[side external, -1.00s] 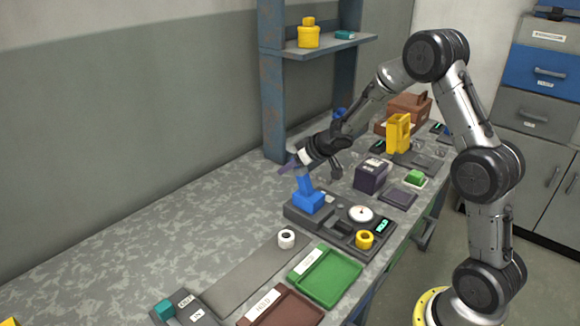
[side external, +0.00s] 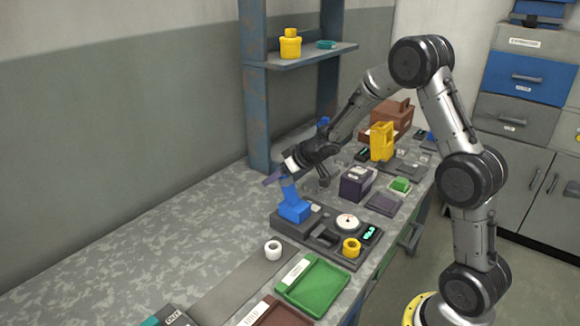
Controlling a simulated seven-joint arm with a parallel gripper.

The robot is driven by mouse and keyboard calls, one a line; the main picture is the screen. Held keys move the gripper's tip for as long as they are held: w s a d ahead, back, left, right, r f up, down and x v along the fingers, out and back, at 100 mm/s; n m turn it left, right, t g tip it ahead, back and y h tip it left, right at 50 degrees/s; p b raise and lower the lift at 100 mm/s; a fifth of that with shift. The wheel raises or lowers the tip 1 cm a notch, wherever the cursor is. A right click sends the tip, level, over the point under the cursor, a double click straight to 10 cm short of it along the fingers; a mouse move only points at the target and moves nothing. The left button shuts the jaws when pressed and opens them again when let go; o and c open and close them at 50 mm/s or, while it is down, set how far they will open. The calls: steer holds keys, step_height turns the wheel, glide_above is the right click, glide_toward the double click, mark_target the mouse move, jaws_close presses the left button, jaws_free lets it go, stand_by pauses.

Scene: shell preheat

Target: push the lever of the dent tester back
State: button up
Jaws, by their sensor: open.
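The dent tester (side external: 323,236) is a dark grey block with a round white dial and a small lit display. Its blue lever (side external: 289,191) rises from a blue block (side external: 294,211) at the tester's left end and leans a little left. The lever's top is partly hidden by the gripper. A yellow ring (side external: 351,247) is on the tester's front right part.
A white ring (side external: 273,249) stands left of the tester. A green tray (side external: 313,286) and a brown tray (side external: 275,313) lie in front. A dark purple box (side external: 357,183) and a yellow holder (side external: 382,142) stand behind. A shelf post (side external: 256,100) rises at the back.

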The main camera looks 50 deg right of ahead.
steer(key=v, duration=1.2)
steer(key=shift+s+r, duration=0.15)
steer(key=shift+s, duration=0.05)
steer(key=shift+a, duration=0.1)
steer(key=s+a+r+t, duration=0.25)
steer(key=a+r, duration=0.35)
steer(key=r, duration=0.5)
steer(key=s+r+m+t+h, duration=0.2)
steer(key=s+r+m+h, duration=0.1)
steer(key=s+r, duration=0.25)
steer(key=s+a+f+n+g+y, duration=0.1)
steer(key=s+a+f+g, duration=0.2)
steer(key=s+f, duration=0.3)
steer(key=s+a+f+n+g+y, duration=0.2)
steer(key=s+f+g, duration=0.3)
steer(key=s, duration=0.8)
steer(key=shift+a+f, duration=0.4)
steer(key=shift+f, duration=0.25)
